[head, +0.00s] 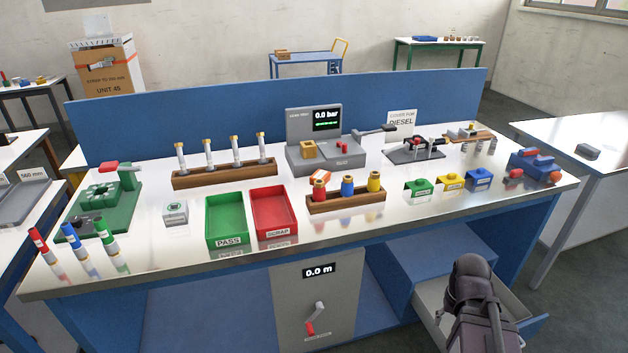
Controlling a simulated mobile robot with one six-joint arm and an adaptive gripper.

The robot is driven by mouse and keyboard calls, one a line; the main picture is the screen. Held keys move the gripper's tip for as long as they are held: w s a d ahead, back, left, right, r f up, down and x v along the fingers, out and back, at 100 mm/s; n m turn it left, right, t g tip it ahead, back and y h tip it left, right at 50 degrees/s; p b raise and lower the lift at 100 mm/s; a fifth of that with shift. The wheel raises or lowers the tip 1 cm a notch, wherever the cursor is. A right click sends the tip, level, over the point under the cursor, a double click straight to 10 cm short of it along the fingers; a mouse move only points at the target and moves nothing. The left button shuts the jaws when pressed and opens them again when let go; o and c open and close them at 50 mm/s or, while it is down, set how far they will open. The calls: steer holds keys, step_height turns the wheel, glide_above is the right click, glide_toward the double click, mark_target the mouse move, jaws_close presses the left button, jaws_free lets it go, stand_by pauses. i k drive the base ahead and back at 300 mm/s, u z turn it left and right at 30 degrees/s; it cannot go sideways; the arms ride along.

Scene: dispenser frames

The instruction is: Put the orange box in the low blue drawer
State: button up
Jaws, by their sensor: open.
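A small orange and white box (325,175) lies on the bench behind the wooden rack of coloured bottles, partly hidden by the red-capped bottle. The low blue drawer (535,327) is pulled out at the lower right under the bench, with a pale interior (432,293). My gripper (472,280) is in front of and over the drawer, seen dark and from behind. It is well to the right of and below the orange box, apart from it. Its fingertips are hard to make out, and nothing shows held. My gripper and arm hide much of the drawer's inside.
The wooden bottle rack (346,201) stands near the bench's front edge. Beside it are a red scrap tray (273,212) and a green pass tray (227,220). A grey gauge unit (314,140) stands behind. Small coloured holders (450,182) stand to the right. Glossy bench is clear between them.

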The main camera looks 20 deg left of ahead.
mark_target(446, 317)
steer(key=u, duration=0.05)
steer(key=i, duration=1)
